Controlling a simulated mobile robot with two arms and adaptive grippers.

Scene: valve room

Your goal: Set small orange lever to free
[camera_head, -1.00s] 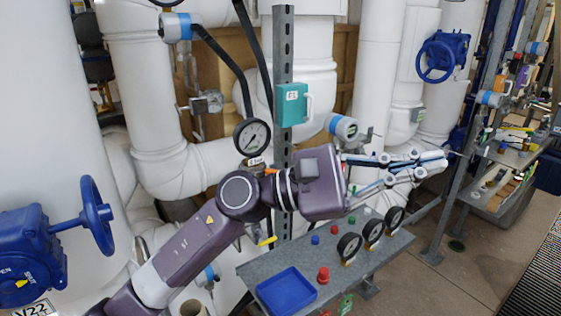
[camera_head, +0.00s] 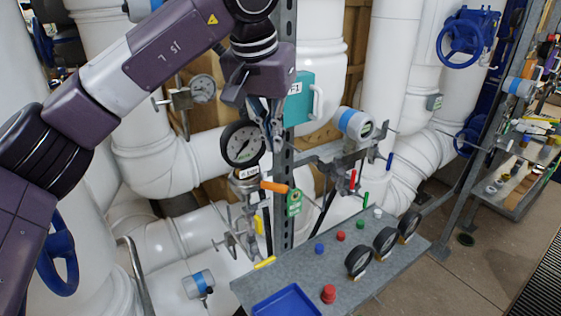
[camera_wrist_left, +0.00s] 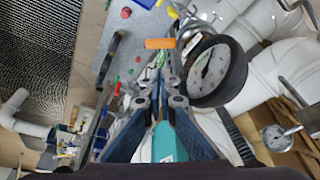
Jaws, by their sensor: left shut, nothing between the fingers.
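The small orange lever (camera_head: 274,187) sticks out to the left beside a green tag (camera_head: 294,202), under the round black-rimmed gauge (camera_head: 242,143). In the left wrist view the orange lever (camera_wrist_left: 159,44) lies just beyond the fingertips. My left gripper (camera_head: 274,146) points down above the lever, apart from it, and its fingers are shut and empty. It also shows in the left wrist view (camera_wrist_left: 163,72), next to the gauge (camera_wrist_left: 211,70). My right gripper is out of view.
A teal box (camera_head: 298,100) is fixed to the perforated grey post (camera_head: 285,225) close to the gripper. A grey panel (camera_head: 320,272) with buttons, small gauges and a blue tray (camera_head: 287,303) stands below. White pipes (camera_head: 165,155) fill the back. A blue valve wheel (camera_head: 57,255) is at left.

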